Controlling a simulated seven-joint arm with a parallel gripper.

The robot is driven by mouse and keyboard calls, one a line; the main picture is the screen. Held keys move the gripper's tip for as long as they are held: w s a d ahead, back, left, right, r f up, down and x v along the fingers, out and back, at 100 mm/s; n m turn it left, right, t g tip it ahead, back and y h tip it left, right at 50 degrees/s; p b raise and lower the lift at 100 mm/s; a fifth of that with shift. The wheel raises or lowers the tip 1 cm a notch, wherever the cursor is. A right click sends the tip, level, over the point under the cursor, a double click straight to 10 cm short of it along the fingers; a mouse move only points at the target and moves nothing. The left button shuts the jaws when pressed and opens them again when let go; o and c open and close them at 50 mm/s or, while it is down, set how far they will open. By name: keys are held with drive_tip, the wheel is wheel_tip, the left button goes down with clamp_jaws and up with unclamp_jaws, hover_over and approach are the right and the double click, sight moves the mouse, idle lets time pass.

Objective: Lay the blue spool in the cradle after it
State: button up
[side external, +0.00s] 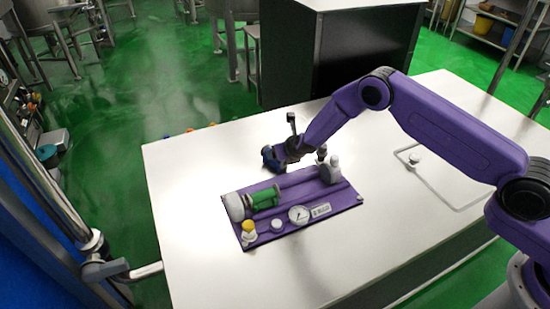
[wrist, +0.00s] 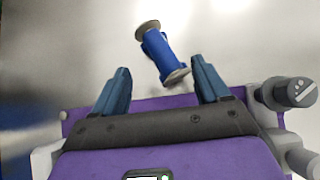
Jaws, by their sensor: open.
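The blue spool (wrist: 160,52) has pale end discs and lies tilted on the white table in the wrist view, ahead of and between my fingertips. It shows in the side view as a dark blue shape (side external: 269,159) just beyond the purple board. My gripper (wrist: 161,72) is open and empty, its two blue fingers apart on either side of the spool's near end; in the side view it (side external: 279,157) is low beside the spool. A green spool (side external: 263,198) lies on the purple board (side external: 337,205). A raised purple strip runs right of it; I cannot make out the cradle clearly.
The board also carries a white rounded part (side external: 234,207), a yellow-topped fitting (side external: 249,231), a round gauge (side external: 299,215) and a grey fitting (side external: 330,170) close to my gripper. The white table (side external: 185,205) is clear on the left.

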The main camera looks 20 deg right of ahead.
drive_tip(key=shift+d+x, duration=0.2)
drive_tip(key=shift+x, duration=2.5)
drive_tip(key=shift+w, duration=0.15)
clamp_jaws()
